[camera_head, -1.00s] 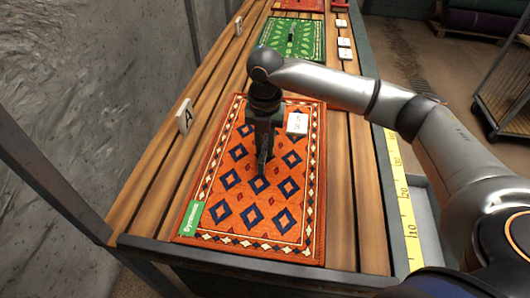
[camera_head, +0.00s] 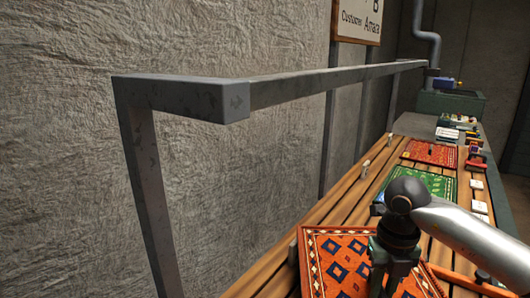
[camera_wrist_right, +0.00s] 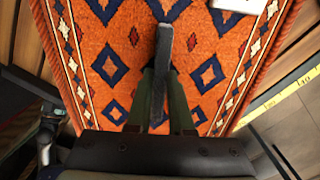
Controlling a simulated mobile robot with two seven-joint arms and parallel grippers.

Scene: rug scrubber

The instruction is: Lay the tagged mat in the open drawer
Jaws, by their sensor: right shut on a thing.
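An orange mat (camera_head: 340,265) with blue diamonds and a patterned border lies at the lower right of the head view, cut off by the frame. It also fills much of the right wrist view (camera_wrist_right: 205,50). My right gripper (camera_head: 393,272) points down over it. In the wrist view its fingers (camera_wrist_right: 160,85) are shut on a dark grey upright bar (camera_wrist_right: 164,45) that stands over the mat. A white tag (camera_wrist_right: 238,4) shows at the mat's upper edge there. I cannot tell whether the mat is lifted. No open drawer is clearly visible. My left gripper is out of view.
A slatted wooden bench (camera_head: 345,200) runs back to the right, with a green mat (camera_head: 428,188) and a red mat (camera_head: 432,152) farther along. A grey metal rail (camera_head: 320,84) crosses in front of the rough wall. A yellow ruler (camera_wrist_right: 282,98) edges the bench.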

